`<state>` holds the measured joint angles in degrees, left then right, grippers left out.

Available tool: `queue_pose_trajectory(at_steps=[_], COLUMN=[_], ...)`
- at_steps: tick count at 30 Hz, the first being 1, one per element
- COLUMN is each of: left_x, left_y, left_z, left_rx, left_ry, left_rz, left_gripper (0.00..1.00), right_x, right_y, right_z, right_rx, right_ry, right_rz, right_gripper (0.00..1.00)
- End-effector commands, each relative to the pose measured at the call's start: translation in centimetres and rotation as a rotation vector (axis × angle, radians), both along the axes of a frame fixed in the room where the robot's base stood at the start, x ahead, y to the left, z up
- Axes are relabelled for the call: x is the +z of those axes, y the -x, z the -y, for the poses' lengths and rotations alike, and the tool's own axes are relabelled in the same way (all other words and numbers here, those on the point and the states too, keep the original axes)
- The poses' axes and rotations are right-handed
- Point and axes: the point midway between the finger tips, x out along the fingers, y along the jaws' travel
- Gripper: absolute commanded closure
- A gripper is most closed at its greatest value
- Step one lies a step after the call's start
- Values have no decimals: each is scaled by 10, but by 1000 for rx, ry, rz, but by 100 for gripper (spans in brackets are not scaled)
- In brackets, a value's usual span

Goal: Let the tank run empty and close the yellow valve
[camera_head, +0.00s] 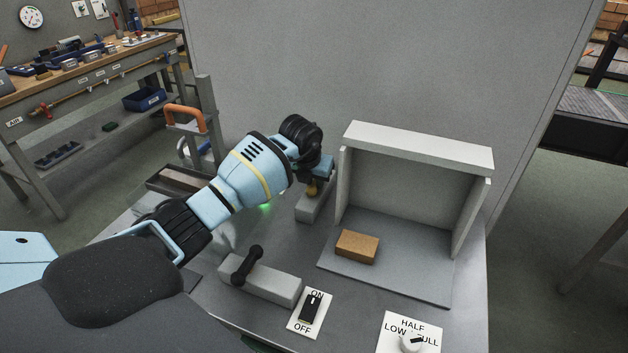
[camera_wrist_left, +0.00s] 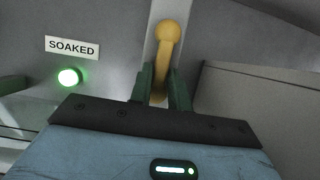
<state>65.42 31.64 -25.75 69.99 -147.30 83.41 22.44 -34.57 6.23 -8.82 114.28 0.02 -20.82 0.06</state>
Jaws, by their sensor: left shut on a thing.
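The yellow valve (camera_head: 312,189) stands on a pale grey block behind my left forearm, partly hidden by my gripper. In the left wrist view its yellow handle (camera_wrist_left: 167,45), ending in a round knob, lies between my dark green fingers. My left gripper (camera_head: 318,174) is shut on this handle; it also shows in the left wrist view (camera_wrist_left: 160,92). A grey open-fronted box (camera_head: 418,146) with a brown brick (camera_head: 357,247) on its floor stands to the right. I see no water in it. The left wrist view shows a lit green lamp (camera_wrist_left: 68,77) under a SOAKED sign (camera_wrist_left: 72,47).
A black lever (camera_head: 246,266) on a grey block, an ON/OFF switch (camera_head: 311,308) and a LOW/HALF/FULL dial (camera_head: 411,342) sit along the near side of the table. A grey wall panel (camera_head: 400,60) stands behind. A workbench (camera_head: 85,70) is at the far left.

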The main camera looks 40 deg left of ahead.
Motion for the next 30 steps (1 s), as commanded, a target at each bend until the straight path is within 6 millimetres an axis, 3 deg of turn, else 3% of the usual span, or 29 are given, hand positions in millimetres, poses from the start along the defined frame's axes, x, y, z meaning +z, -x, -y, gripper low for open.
queue_pose_trajectory(at_steps=[9,18,19,24,30], left_x=[-1,-2,-3,-2,-1], left_y=[1,2,2,2,1], left_z=[-4,-3,-3,-3,-3], left_rx=[-138,-150,-150,-149,-149], left_ry=[0,0,0,0,0], left_rz=[-4,-6,-7,-6,-3], left_gripper=[100,100,84,64,64], right_x=[-2,-1,-1,0,1], right_y=[5,1,0,-4,-5], right_z=[0,0,0,0,0], right_rx=[1,0,0,0,1], right_ry=[1,1,0,1,1], right_rz=[-11,-3,-1,7,9], right_gripper=[64,64,64,64,64])
